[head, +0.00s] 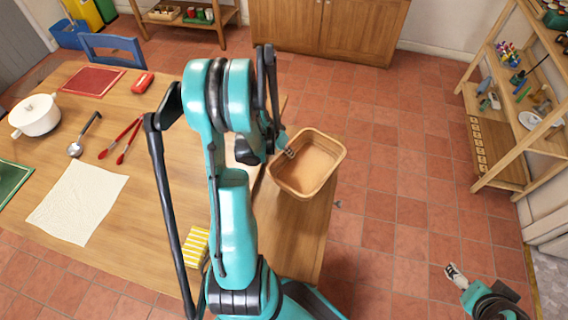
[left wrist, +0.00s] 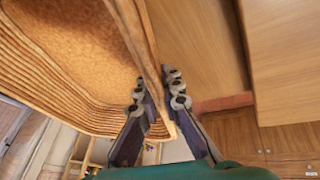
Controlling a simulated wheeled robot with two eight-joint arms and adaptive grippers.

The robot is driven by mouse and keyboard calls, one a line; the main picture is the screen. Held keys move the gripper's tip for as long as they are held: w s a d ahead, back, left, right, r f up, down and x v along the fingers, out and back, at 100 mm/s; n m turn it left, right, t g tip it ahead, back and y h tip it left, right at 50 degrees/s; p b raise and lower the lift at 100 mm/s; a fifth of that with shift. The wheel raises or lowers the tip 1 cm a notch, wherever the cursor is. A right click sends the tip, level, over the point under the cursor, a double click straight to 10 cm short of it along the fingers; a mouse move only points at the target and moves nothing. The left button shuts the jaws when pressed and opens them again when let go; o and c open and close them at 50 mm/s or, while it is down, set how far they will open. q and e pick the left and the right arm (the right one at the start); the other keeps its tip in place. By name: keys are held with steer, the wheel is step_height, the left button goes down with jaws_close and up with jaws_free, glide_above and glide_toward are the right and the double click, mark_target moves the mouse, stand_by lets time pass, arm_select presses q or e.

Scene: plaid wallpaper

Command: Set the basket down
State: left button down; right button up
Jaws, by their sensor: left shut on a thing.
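The basket (head: 322,146) is a light-brown woven tub with a rounded rectangular rim. It is empty inside, and its rim and inner wall fill the upper left of the left wrist view (left wrist: 70,50). My left gripper (head: 288,152) is shut on the basket's near-left rim, one finger inside and one outside, as the left wrist view (left wrist: 158,92) shows. The basket is over the wooden surface (head: 295,235) at the table's right end. I cannot tell whether its base touches the wood. My right gripper (head: 453,272) is at the lower right over the floor, small and apart from everything.
A wooden shelf (head: 500,185) stands at right. Tiled floor lies clear between.

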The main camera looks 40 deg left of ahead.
arm_select(q)
steer(key=shift+s+a+f, duration=0.2)
steer(key=shift+a+f, duration=0.2)
steer(key=shift+a, duration=0.15)
steer(key=shift+s+a+f, duration=0.15)
steer(key=shift+a+f, duration=0.25)
steer(key=shift+a, duration=0.15)
step_height(320, 180, down, 4)
steer(key=shift+r+b, duration=0.1)
steer(key=shift+b, duration=1.1)
steer(key=shift+r, duration=0.1)
steer(key=shift+f, duration=0.2)
steer(key=c, duration=1.7)
jaws_free()
